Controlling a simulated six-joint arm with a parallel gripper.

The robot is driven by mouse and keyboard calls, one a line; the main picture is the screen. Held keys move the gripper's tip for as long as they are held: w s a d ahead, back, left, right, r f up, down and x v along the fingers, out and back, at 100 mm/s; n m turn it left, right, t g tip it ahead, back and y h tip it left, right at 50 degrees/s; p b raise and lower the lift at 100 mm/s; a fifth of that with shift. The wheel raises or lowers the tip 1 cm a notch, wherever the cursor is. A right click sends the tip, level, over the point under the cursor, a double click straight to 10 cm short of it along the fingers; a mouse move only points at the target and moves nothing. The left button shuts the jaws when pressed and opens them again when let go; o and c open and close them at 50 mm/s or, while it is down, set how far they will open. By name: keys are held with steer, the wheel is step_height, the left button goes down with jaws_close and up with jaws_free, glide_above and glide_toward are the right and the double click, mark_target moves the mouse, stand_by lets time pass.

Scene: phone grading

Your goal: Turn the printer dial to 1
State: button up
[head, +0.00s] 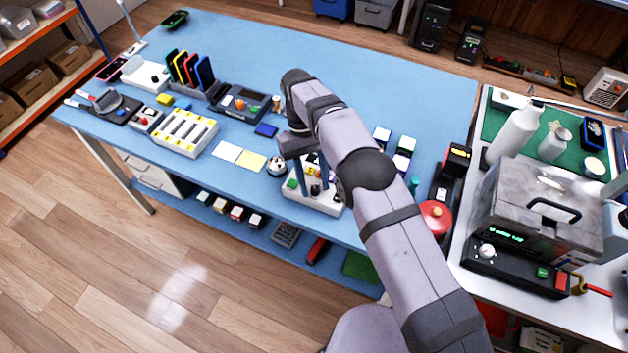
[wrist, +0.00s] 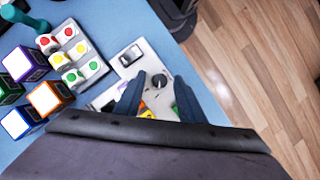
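A white device (head: 306,203) with coloured buttons sits near the front edge of the blue table, below my gripper. It also shows in the wrist view as a pale panel (wrist: 143,66). A round dark dial (wrist: 160,80) with a light mark stands on this panel. My gripper (wrist: 159,98) is open, with its two blue-grey fingers apart and pointing down over the panel. The dial appears just beyond the gap between the fingertips; I cannot tell their height above it. The dial's numbers are too small to read. In the head view my gripper (head: 313,188) partly hides the device.
A silver dome (head: 277,166) stands close left of the device. Coloured button blocks (wrist: 73,55) and white-faced cubes (wrist: 46,98) lie on its other side. A red round object (head: 436,216) is to the right. The table's middle back is clear.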

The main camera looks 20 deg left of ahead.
mark_target(315, 185)
steer(key=shift+r, duration=0.1)
step_height(315, 185, up, 10)
steer(key=b, duration=0.1)
stand_by(0.6)
stand_by(0.3)
steer(key=w+d+r+m+t+y, duration=0.1)
steer(key=w+d+m, duration=0.15)
steer(key=d, duration=0.85)
steer(key=w+d+r+m+y, duration=0.1)
steer(key=d+m, duration=0.2)
steer(key=d, duration=0.8)
steer(key=s+d+f+m+t+y, duration=0.1)
steer(key=s+d+f, duration=0.4)
steer(key=s+d, duration=0.9)
steer(key=s+m+t, duration=0.1)
steer(key=s+m, duration=0.1)
steer(key=shift+f+m, duration=0.2)
steer(key=shift+m, duration=0.15)
